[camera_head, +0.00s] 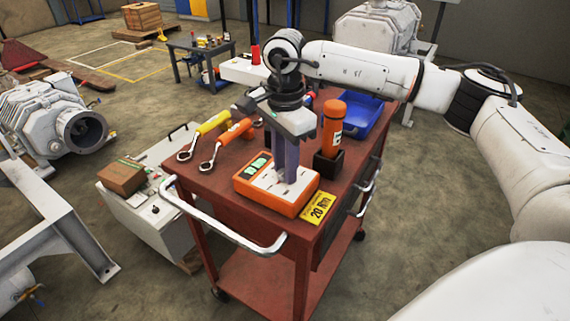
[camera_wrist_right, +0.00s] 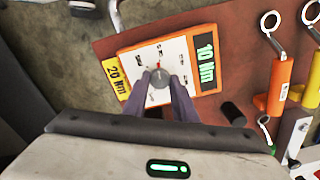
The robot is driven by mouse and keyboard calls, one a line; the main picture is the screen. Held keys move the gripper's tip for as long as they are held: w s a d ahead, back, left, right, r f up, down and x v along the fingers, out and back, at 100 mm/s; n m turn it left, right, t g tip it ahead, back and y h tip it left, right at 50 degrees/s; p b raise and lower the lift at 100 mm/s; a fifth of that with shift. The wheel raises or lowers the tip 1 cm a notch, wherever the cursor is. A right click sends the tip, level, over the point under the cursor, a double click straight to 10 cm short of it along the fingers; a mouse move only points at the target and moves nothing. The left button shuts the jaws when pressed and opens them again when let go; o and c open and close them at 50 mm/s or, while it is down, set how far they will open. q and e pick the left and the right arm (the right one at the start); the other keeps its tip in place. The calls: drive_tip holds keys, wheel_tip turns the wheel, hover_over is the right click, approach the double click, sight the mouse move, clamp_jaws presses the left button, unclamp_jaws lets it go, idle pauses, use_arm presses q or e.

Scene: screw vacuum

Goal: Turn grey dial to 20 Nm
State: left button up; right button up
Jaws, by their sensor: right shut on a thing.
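The orange torque device (camera_head: 272,190) with a white face lies on the red cart top. Its grey dial (camera_wrist_right: 158,84) shows in the right wrist view, with a red mark at its upper edge. The device's display (camera_wrist_right: 206,63) reads 10 Nm. My right gripper (camera_wrist_right: 158,88) is shut on the dial, its two fingers on either side. In the head view the right gripper (camera_head: 290,178) points straight down and hides the dial. A yellow label (camera_head: 317,208) reading 20 Nm lies beside the device. My left gripper is not in view.
Yellow (camera_head: 212,122) and orange (camera_head: 233,130) wrenches lie left of the device. An orange cylinder (camera_head: 332,122) stands in a dark holder close right of the gripper. A blue bin (camera_head: 358,114) is behind it. A metal handle (camera_head: 225,232) runs along the cart's front.

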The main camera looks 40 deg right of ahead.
drive_tip(key=m, duration=0.6)
drive_tip(key=shift+m+p, duration=0.3)
drive_tip(key=shift+m, duration=2.1)
drive_tip(key=o, duration=1)
drive_tip(key=shift+o, duration=0.2)
wheel_tip(320, 180, up, 10)
drive_tip(key=shift+r, duration=0.2)
drive_tip(key=shift+s, duration=0.1)
